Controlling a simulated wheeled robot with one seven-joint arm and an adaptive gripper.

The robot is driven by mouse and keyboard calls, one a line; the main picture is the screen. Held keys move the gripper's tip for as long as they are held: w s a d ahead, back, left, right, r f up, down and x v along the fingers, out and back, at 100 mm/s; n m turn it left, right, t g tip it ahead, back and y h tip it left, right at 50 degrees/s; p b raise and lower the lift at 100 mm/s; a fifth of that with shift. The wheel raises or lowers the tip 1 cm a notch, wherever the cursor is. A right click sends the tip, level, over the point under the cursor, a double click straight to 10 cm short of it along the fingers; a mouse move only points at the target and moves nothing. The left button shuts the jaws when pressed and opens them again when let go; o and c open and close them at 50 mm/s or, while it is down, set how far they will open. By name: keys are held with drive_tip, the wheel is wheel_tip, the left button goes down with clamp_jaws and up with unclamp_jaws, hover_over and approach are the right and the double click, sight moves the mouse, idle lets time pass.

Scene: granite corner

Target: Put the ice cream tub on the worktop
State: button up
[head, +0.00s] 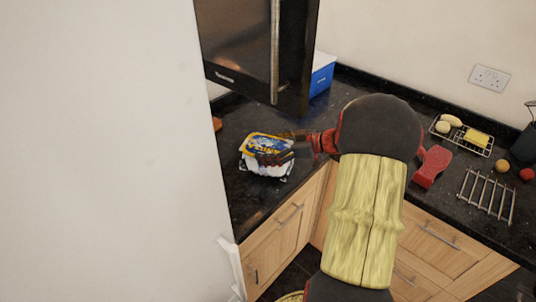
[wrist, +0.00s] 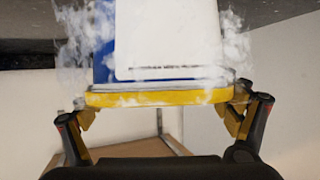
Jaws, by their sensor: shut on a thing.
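The ice cream tub (head: 262,163) is white with a yellow and blue lid. In the head view it is over the worktop (head: 262,196), left of the corner, near the front edge. My gripper (head: 287,151) reaches it from the right and is shut on it. In the wrist view the tub (wrist: 165,50) fills the upper middle, with its yellow rim nearest me and white vapour around it. The fingers of my gripper (wrist: 160,118) are at both sides of the rim. I cannot tell whether the tub's base touches the worktop.
A dark glass-fronted appliance (head: 240,50) hangs above and behind the tub. A blue box (head: 322,76) stands at the back. A wire tray (head: 462,134), red object (head: 432,166) and metal rack (head: 487,195) are on the right. A large white panel (head: 100,150) blocks the left.

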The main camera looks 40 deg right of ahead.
drive_tip(key=shift+f, duration=1.15)
drive_tip(key=shift+f+b, duration=0.15)
drive_tip(key=shift+b, duration=0.35)
drive_tip(key=o, duration=1.5)
drive_tip(key=shift+p, duration=0.3)
drive_tip(key=p+v, duration=0.2)
drive_tip(key=v, duration=1)
drive_tip(key=shift+s+d, duration=0.1)
